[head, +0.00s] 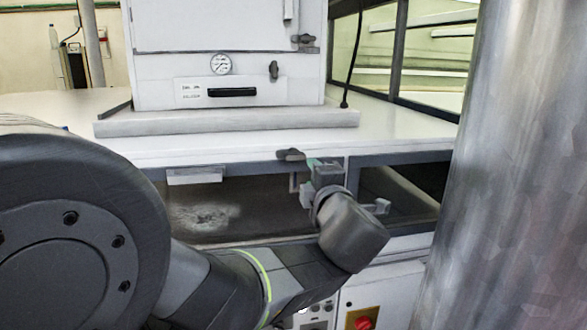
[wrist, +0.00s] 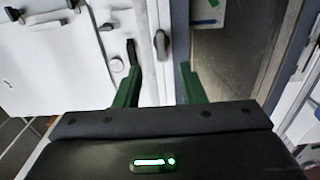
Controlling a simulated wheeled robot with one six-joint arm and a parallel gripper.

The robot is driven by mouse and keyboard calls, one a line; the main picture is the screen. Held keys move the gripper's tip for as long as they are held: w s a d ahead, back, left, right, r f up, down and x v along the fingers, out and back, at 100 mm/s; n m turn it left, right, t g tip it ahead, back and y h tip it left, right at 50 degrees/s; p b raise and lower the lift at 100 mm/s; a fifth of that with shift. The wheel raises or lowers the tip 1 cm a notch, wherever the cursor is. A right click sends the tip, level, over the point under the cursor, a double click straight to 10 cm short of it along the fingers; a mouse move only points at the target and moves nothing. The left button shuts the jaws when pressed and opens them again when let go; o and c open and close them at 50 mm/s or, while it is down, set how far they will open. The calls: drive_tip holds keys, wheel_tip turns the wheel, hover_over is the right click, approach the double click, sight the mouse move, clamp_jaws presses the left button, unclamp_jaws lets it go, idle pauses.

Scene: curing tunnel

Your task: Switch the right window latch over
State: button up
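My gripper (head: 314,164) is just right of the latch in the head view. Its green fingers, seen in the wrist view (wrist: 161,82), are open with nothing between them.
A white cabinet (head: 165,60) with a round gauge (head: 220,64) and a black handle (head: 232,92) stands on the worktop (head: 400,122). A pale pull (head: 195,176) is on the window's rail. A large metal column (head: 520,180) fills the right side. A red knob (head: 363,323) is below.

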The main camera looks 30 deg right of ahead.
sight(301, 158)
drive_tip(key=shift+v, duration=1.05)
drive_tip(key=x, duration=1.4)
drive_tip(key=shift+d+f+p, duration=0.1)
drive_tip(key=shift+d+p, duration=0.1)
drive_tip(key=shift+p, duration=0.2)
drive_tip(key=shift+s, duration=0.1)
